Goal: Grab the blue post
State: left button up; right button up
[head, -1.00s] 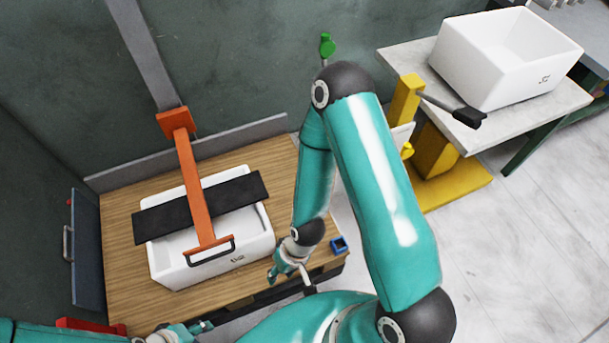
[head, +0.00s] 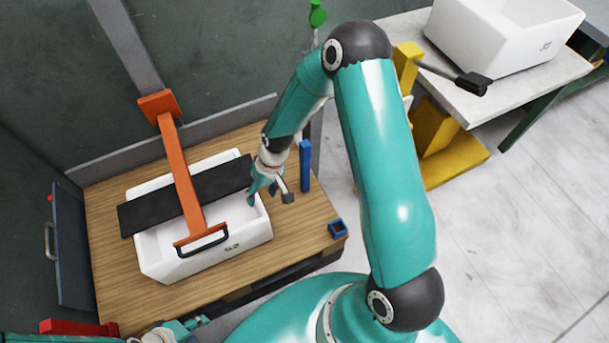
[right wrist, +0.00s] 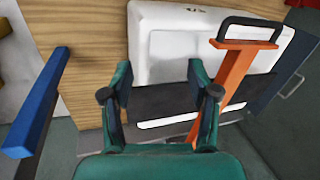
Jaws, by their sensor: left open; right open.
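The blue post (head: 305,165) stands upright near the right edge of the wooden table, just right of my right gripper in the head view. In the right wrist view the blue post (right wrist: 38,108) is at the far left, outside the fingers. My right gripper (head: 270,197) is open and empty above the right end of the white bin. In the wrist view its spread fingers (right wrist: 160,93) have nothing between them. My left gripper (head: 190,326) is open at the bottom edge of the head view, away from the post.
A white bin (head: 160,256) sits on the wooden table (head: 110,290), with a black plate (head: 150,210) and an orange handled lever (head: 182,185) over it. A small blue square socket (head: 338,229) is at the table's right corner. A second white bin (head: 480,50) stands upper right.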

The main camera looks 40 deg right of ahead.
jog(key=w+d+r+h+b, duration=0.1)
jog(key=w+d+r+b, duration=0.15)
jog(key=d, duration=0.25)
jog(key=w+d+r+h+b, duration=0.1)
jog(key=w+d, duration=0.2)
jog(key=d, duration=0.3)
notch_tip(320, 180, up, 7)
jog(key=m+h+b, duration=0.1)
jog(key=m+b, duration=0.1)
send_over(305, 150)
jog(key=w+d, duration=0.1)
jog(key=d, duration=0.1)
jog(key=shift+g, duration=0.4)
jog(key=f, duration=0.5)
jog(key=f+b, duration=0.1)
jog(key=f, duration=0.4)
jog(key=a+f, duration=0.1)
jog(key=f, duration=0.4)
jog(key=shift+w+f, duration=0.15)
jog(key=shift+f, duration=0.2)
pick_arm(q)
notch_tip(305, 150, down, 9)
jog(key=shift+r, duration=0.15)
pick_arm(e)
grip_shut()
